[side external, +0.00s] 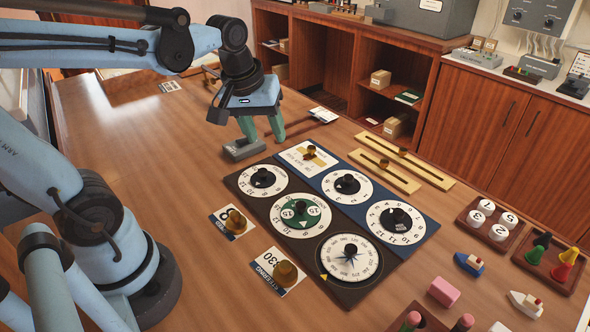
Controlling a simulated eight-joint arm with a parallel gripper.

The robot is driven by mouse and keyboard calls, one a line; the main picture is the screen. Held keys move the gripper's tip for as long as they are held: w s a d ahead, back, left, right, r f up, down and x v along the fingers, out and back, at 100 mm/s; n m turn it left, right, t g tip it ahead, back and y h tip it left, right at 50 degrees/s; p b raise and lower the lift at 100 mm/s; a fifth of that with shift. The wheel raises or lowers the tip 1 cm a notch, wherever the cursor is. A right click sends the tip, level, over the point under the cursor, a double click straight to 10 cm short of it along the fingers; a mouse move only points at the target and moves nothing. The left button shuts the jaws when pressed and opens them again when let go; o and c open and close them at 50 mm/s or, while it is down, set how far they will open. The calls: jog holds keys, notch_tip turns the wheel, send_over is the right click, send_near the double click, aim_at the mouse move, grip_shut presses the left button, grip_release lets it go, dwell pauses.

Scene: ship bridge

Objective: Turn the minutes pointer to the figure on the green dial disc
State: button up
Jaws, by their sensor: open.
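The dial board (237,178) lies flat on the table, part black and part blue, with several white dials. One dial has a green disc (303,223) around its black knob; small figures on the disc are too small to read surely. Other dials with dark knobs are at the upper left (275,187), upper middle (358,195) and right (380,229). I cannot tell which carries the minutes pointer. A large compass-like dial (365,269) is at the front. My gripper (264,139) points down with green fingers apart, empty, behind the board's far left edge.
A grey block (243,150) is beside my fingers.

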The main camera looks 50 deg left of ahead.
aim_at(262, 170)
jog(key=w+a+n+g, duration=0.2)
jog(key=a+n+g, duration=0.1)
jog(key=a+n, duration=0.3)
jog(key=shift+n, duration=0.7)
jog(key=shift+d+f, duration=0.2)
jog(key=shift+f, duration=2.95)
jog(key=shift+d+f, duration=0.15)
jog(key=shift+f, duration=2.95)
jog(key=shift+c, duration=0.2)
grip_shut()
